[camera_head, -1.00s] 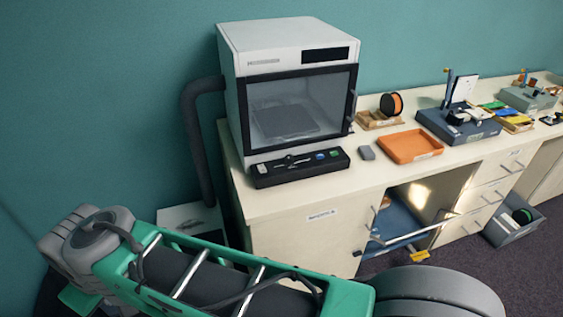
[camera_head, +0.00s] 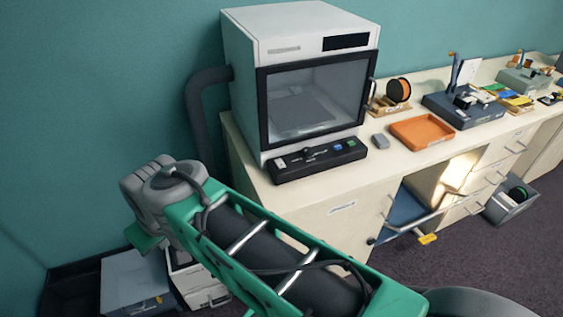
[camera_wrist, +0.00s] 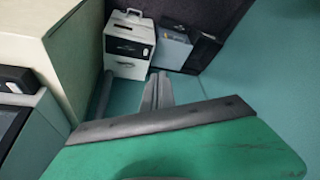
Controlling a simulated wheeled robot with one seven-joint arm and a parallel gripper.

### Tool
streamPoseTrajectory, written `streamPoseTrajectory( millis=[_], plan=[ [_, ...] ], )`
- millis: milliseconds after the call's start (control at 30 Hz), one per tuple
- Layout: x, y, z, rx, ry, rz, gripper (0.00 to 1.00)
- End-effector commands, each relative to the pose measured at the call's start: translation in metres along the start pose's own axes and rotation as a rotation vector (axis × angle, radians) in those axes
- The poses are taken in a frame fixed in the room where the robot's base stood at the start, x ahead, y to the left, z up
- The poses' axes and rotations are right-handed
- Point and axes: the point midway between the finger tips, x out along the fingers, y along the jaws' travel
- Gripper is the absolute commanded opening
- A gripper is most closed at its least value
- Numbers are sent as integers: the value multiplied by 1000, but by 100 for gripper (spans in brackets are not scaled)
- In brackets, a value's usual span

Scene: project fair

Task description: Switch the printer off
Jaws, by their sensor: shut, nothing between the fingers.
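The printer (camera_head: 300,38) is a white box with a dark-framed glass door, shut, on the left end of the bench. A black control strip (camera_head: 318,160) along its foot carries a white switch-like part at left, a dark lever, and blue and green buttons. The switch's on or off position is too small to tell. Part of the printer shows at the left edge of the wrist view (camera_wrist: 22,125). My gripper (camera_wrist: 160,76) is shut and empty, apart from the printer, pointing down towards the floor beside the bench. Its fingertips are hidden in the head view.
A thick dark hose (camera_head: 197,115) runs down left of the printer. A white case (camera_wrist: 128,45) and a grey box (camera_wrist: 173,45) stand on the floor below. A grey block (camera_head: 380,141) and an orange tray (camera_head: 422,131) lie right of the printer. An open cabinet door juts out below.

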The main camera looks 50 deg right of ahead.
Motion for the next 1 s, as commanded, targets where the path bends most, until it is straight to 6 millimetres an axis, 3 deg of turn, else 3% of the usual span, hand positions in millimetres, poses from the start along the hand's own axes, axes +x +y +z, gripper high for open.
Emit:
streamPoseTrajectory(
  millis=[33,167,300,367,500,600,700,767,1000],
  plan=[
    [23,18,-2,30,26,8,0],
    [67,80,-24,90,163,23,0],
    [97,175,-34,166,361,74,0],
    [102,221,-30,202,453,113,0],
    [93,324,4,280,664,237,0],
    [74,376,37,319,785,329,0],
    [56,405,60,339,859,393,0],
    [48,413,67,346,882,414,0],
    [42,415,68,346,893,421,0]
  ],
)
